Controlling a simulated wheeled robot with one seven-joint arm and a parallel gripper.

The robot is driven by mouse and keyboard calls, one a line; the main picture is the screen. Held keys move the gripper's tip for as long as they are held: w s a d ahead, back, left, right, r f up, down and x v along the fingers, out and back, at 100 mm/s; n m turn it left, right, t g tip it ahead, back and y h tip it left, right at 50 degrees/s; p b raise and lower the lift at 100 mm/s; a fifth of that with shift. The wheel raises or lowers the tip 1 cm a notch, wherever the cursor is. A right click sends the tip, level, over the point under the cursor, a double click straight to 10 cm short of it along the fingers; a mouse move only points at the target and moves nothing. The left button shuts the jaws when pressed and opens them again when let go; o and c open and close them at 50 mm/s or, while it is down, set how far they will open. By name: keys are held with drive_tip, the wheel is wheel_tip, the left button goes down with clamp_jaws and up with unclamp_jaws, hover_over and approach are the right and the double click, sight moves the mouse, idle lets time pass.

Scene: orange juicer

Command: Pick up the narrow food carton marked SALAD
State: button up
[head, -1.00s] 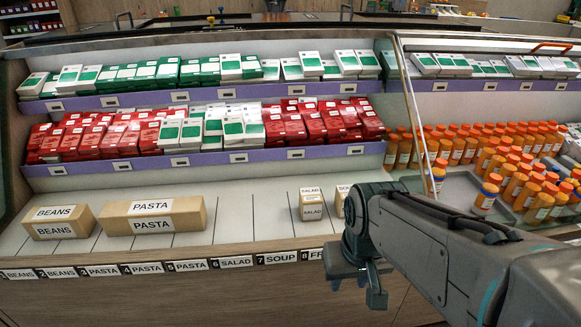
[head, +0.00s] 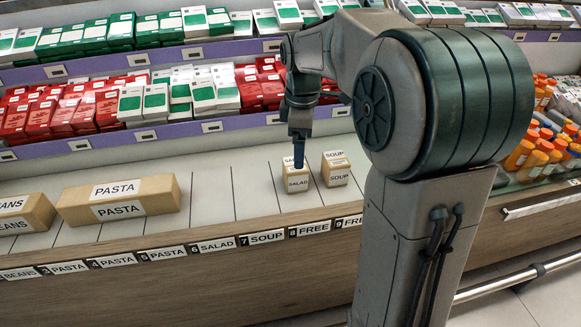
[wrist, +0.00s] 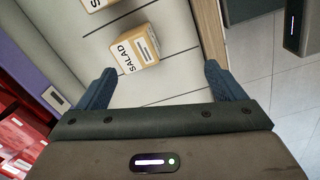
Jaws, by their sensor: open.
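The narrow SALAD carton (head: 297,184) is a small tan box with white labels, standing upright on the white lower shelf. In the wrist view the SALAD carton (wrist: 135,50) lies beyond the fingertips, nearer the left finger. My gripper (head: 297,160) points down just above and behind the carton in the head view, its blue finger overlapping the top label. In the wrist view my gripper (wrist: 160,70) has its two fingers wide apart with nothing between them. Whether a finger touches the carton cannot be told.
The SOUP carton (head: 336,169) stands close to the right of SALAD. A long PASTA box (head: 135,197) and a BEANS box (head: 22,213) are at left. The shelf between PASTA and SALAD is clear.

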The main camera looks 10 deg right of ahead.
sight(295, 174)
drive_tip(key=w+n, duration=0.1)
drive_tip(key=w, duration=0.1)
drive_tip(key=w+f+n, duration=0.1)
drive_tip(key=w+n, duration=0.1)
drive_tip(key=shift+w+a, duration=0.1)
drive_tip(key=shift+w+f+n+b, duration=0.15)
drive_tip(key=shift+f+n+b, duration=0.1)
drive_tip(key=shift+n+b, duration=0.05)
wheel_tip(295, 174, down, 8)
drive_tip(key=shift+f+b, duration=0.1)
drive_tip(key=shift+b, duration=1)
drive_tip(key=f, duration=0.1)
drive_tip(key=f+b, duration=0.1)
drive_tip(key=f, duration=0.1)
drive_tip(key=f+b, duration=0.1)
drive_tip(key=f, duration=0.1)
drive_tip(key=shift+w+f, duration=0.15)
drive_tip(key=shift+w, duration=0.1)
drive_tip(key=c, duration=1.1)
